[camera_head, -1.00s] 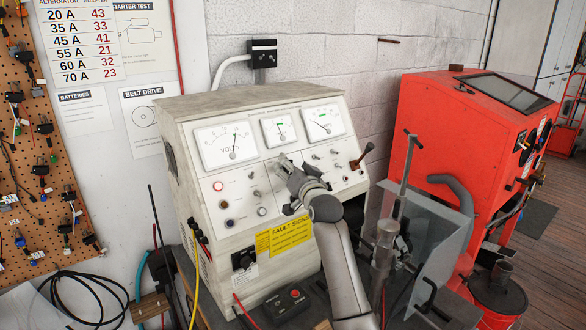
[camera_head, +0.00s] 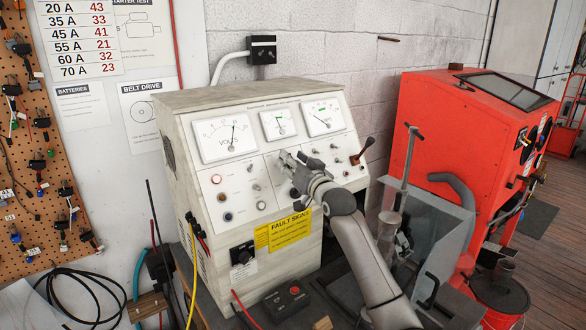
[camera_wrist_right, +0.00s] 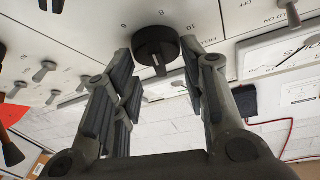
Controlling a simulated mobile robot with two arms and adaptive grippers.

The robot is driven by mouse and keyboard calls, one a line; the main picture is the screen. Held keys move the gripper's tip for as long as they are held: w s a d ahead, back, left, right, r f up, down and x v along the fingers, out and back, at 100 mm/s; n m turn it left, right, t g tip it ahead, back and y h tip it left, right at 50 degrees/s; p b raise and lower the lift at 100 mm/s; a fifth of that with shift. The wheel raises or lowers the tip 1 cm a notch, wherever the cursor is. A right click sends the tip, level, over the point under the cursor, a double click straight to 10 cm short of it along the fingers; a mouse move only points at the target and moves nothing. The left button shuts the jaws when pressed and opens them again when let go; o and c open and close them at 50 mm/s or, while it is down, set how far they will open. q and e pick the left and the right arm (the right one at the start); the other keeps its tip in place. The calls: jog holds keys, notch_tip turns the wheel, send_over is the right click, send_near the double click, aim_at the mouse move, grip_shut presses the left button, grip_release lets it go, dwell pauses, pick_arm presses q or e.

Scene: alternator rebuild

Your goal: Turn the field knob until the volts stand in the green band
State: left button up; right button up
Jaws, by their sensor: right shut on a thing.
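The field knob (camera_wrist_right: 156,46) is round and black, with a pale pointer mark, and sits on the numbered panel in the right wrist view. My right gripper (camera_wrist_right: 158,58) is shut on it, one finger at each side. In the head view my right gripper (camera_head: 285,160) is against the white test bench's panel and hides the knob. The volts meter (camera_head: 225,138) is the left of three dials. Its needle stands a little right of upright; the picture is too small to tell whether it is in the green band. My left gripper is not in view.
Small switches and lamps surround the knob on the panel. A clear guard (camera_head: 432,235) and a red machine (camera_head: 455,130) are farther right. A yellow label (camera_head: 284,230) is below.

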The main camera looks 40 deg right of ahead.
jog(key=shift+d+n+t+y+b, duration=0.1)
jog(key=shift+n+t+y+b, duration=0.4)
jog(key=shift+n+y+b, duration=1)
jog(key=shift+n+h+p, duration=0.3)
jog(key=shift+h+p, duration=0.05)
jog(key=shift+h, duration=0.05)
jog(key=o, duration=1)
jog(key=shift+c, duration=0.2)
jog(key=shift+f, duration=0.1)
jog(key=shift+s+f, duration=0.1)
jog(key=shift+s, duration=0.6)
jog(key=s+a, duration=0.2)
jog(key=s, duration=0.8)
jog(key=shift+s+f, duration=0.15)
jog(key=shift+f, duration=0.15)
